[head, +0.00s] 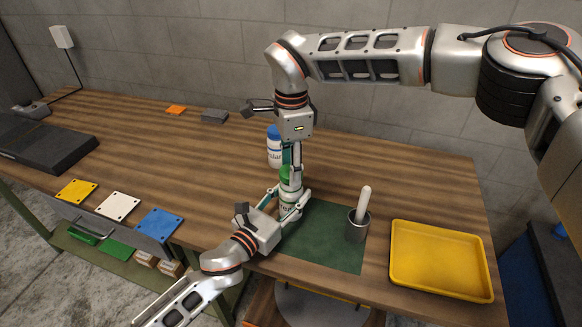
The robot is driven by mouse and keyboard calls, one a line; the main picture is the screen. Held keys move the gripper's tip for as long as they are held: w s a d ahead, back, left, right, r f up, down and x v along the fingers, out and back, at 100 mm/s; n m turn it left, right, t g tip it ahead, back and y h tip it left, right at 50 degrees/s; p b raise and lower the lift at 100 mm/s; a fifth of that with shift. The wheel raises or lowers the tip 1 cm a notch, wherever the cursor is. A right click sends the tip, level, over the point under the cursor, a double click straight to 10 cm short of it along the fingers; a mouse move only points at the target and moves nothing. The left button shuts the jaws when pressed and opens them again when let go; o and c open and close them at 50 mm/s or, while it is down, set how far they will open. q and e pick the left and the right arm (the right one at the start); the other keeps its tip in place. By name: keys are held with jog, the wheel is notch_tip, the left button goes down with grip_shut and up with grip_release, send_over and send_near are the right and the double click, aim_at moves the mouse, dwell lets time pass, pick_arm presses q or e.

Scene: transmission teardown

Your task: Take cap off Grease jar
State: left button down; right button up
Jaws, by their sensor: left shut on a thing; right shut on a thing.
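The Grease jar (288,209) is a white jar with green lettering, standing upright at the left edge of the green mat. Its green cap (285,173) shows at the top. My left gripper (291,202) comes in low from the front left and is shut around the jar's body. My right gripper (291,172) points straight down from above and is shut on the cap. The fingers partly hide both jar and cap, and I cannot tell whether the cap is still seated on the jar.
A white bottle with a blue cap (274,146) stands close behind the jar. A metal cup (357,232) holding a white rod (363,203) stands on the green mat (322,246). A yellow tray (436,283) lies at right. Coloured plates (158,224) lie at the left front edge.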

pick_arm(q)
jog(key=shift+f, duration=0.1)
pick_arm(e)
jog(key=shift+r, duration=0.1)
jog(key=shift+r, duration=1.95)
pick_arm(q)
jog(key=c, duration=1.2)
grip_release()
jog(key=shift+o, duration=0.2)
